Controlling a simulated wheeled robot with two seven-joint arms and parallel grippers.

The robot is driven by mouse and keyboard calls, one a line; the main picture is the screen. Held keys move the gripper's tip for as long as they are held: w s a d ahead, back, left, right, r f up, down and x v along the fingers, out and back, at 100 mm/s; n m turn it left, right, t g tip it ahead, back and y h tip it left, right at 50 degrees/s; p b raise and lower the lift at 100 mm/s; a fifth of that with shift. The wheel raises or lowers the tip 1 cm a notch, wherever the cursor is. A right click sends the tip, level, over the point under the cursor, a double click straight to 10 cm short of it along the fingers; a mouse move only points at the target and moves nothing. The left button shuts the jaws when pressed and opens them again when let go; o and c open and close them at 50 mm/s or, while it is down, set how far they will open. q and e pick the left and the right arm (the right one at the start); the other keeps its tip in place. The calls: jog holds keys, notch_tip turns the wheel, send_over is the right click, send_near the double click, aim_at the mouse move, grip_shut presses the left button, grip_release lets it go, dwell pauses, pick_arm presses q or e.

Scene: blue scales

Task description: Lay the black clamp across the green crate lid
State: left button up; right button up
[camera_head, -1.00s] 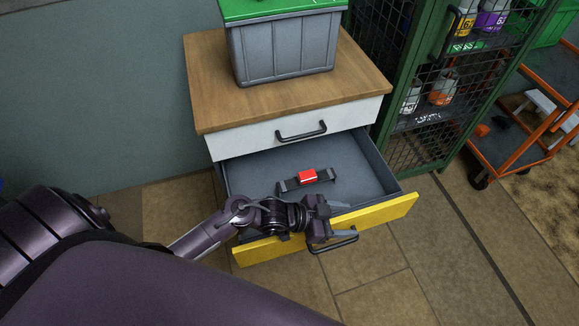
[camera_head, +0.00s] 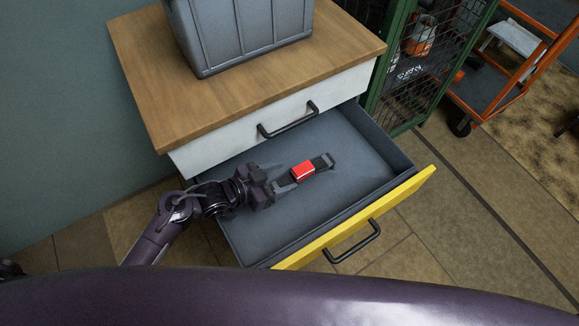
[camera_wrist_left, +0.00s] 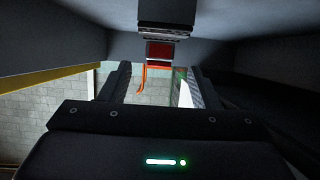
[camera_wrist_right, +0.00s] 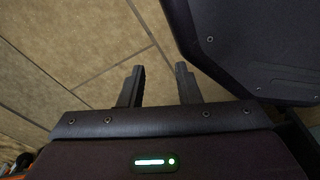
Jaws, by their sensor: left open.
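The black clamp (camera_head: 322,162), a dark bar with a red block in its middle, lies in the open drawer. In the left wrist view the clamp (camera_wrist_left: 168,18) is ahead of the fingers, near the top edge. My left gripper (camera_head: 284,178) is open inside the drawer, its fingertips close to the clamp's near left end; I cannot tell if they touch. The left wrist view shows its fingers (camera_wrist_left: 160,82) apart with nothing between them. The grey crate (camera_head: 240,35) stands on the cabinet top; its green lid is out of view now. My right gripper (camera_wrist_right: 160,85) is open and empty above the floor.
The drawer has a yellow front (camera_head: 362,220) with a black handle and is pulled out below a white closed drawer (camera_head: 240,118). The wooden cabinet top (camera_head: 150,95) has bare room around the crate. A green mesh cabinet (camera_head: 410,85) and an orange cart (camera_head: 500,85) stand at right.

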aim_at(300, 171)
pick_arm(q)
jog(key=x, duration=0.7)
jog(key=shift+w+d+r+b, duration=0.1)
jog(key=shift+d+b, duration=0.2)
jog(key=shift+c, duration=0.2)
grip_shut()
